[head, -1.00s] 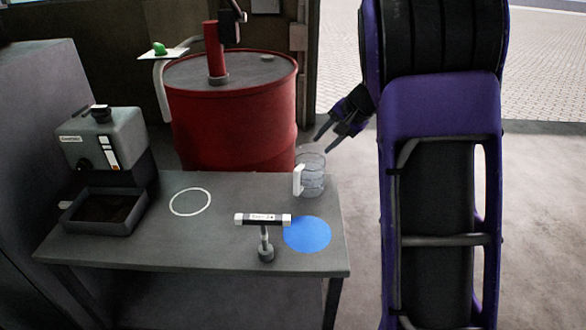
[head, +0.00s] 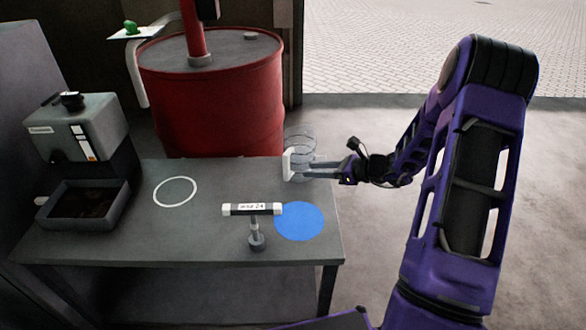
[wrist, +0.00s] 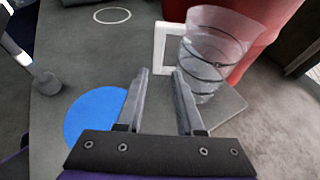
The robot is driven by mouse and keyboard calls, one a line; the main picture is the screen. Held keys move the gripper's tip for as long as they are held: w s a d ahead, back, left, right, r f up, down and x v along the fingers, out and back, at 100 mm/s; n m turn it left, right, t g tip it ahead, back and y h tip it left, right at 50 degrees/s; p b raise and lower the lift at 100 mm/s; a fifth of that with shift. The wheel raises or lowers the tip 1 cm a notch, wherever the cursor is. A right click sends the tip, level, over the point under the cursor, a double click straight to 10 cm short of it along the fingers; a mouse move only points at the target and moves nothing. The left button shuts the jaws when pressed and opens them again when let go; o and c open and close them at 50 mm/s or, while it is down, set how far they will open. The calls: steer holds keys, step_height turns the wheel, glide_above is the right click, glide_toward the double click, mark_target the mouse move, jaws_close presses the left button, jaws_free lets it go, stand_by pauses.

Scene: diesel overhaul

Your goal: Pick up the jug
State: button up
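The jug (head: 301,143) is a clear vessel with dark rings and a white handle on its left side. It stands upright at the back right corner of the grey table (head: 225,240). In the wrist view the jug (wrist: 217,45) is just beyond the fingertips, with its white handle (wrist: 161,48) to the left. My gripper (head: 308,170) is open, its fingers pointing at the jug from the right in the head view. In the wrist view the gap between the fingers (wrist: 160,72) is empty and lies below the handle. Whether a finger touches the jug I cannot tell.
A blue disc (head: 300,222) and a labelled stand (head: 256,240) are in front of the jug. A white ring (head: 161,201) marks the table's middle. A grey machine with a tray (head: 84,205) stands left. A red drum (head: 215,100) stands close behind the table.

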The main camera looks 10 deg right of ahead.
mark_target(284, 171)
steer(key=x, duration=0.8)
steer(key=shift+f+b, duration=0.1)
steer(key=shift+b, duration=0.25)
steer(key=x, duration=0.5)
steer(key=shift+s+a+f+b, duration=0.15)
steer(key=shift+f+b, duration=0.1)
steer(key=shift+b, duration=0.15)
jaws_close()
steer(key=shift+r, duration=0.1)
